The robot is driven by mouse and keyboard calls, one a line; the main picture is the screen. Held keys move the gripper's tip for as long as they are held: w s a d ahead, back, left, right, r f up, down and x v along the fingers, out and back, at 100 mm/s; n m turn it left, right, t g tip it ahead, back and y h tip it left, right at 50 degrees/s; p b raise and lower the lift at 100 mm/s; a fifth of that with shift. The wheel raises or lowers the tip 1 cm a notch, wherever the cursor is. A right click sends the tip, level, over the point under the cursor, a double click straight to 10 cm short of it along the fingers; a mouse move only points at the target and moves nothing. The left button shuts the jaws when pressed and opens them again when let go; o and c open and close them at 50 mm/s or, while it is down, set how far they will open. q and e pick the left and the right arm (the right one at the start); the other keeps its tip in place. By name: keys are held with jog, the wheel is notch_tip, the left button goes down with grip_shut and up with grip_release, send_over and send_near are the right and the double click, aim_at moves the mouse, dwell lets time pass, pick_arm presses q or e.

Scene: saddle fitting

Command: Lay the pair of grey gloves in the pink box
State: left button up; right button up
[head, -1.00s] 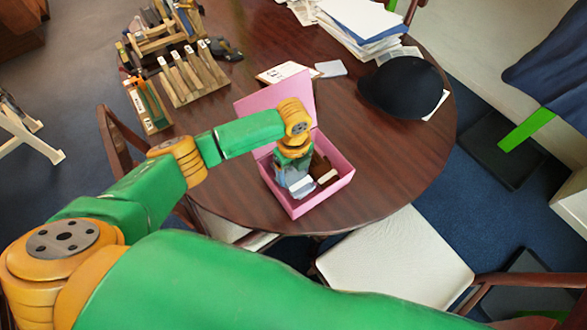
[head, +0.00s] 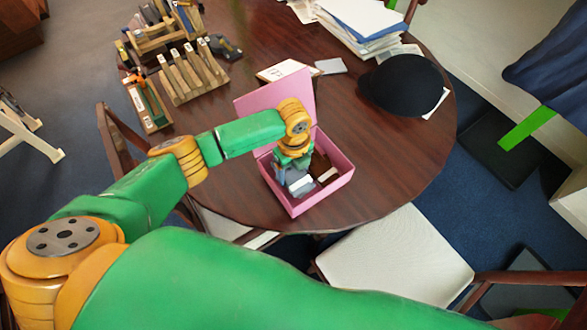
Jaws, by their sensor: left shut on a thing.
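The pink box (head: 338,188) stands open on the round table, its lid raised at the back. My left arm reaches over the box from the left. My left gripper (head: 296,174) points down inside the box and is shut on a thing. Grey material (head: 281,172) shows beside the fingers, at the left inside the box; it looks like the grey gloves, partly hidden by my wrist. I cannot tell whether both gloves are there or whether they touch the box floor. My right gripper is not in view.
Inside the box, right of my gripper, lie a brown thing (head: 320,164) and a small whitish thing (head: 327,175). A black cap (head: 402,84), a paper stack (head: 362,25) and wooden tool racks (head: 190,75) stand around it. The table (head: 385,150) is bare right of the box.

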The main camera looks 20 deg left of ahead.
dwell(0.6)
pick_arm(q)
jog(key=o, duration=1.3)
notch_tip(320, 180, up, 5)
jog(key=p, duration=0.5)
jog(key=shift+p, duration=0.4)
jog(key=shift+r, duration=0.15)
jog(key=shift+r+p, duration=0.7)
jog(key=shift+p, duration=0.2)
jog(key=shift+r+p, duration=0.6)
jog(key=shift+r, duration=0.15)
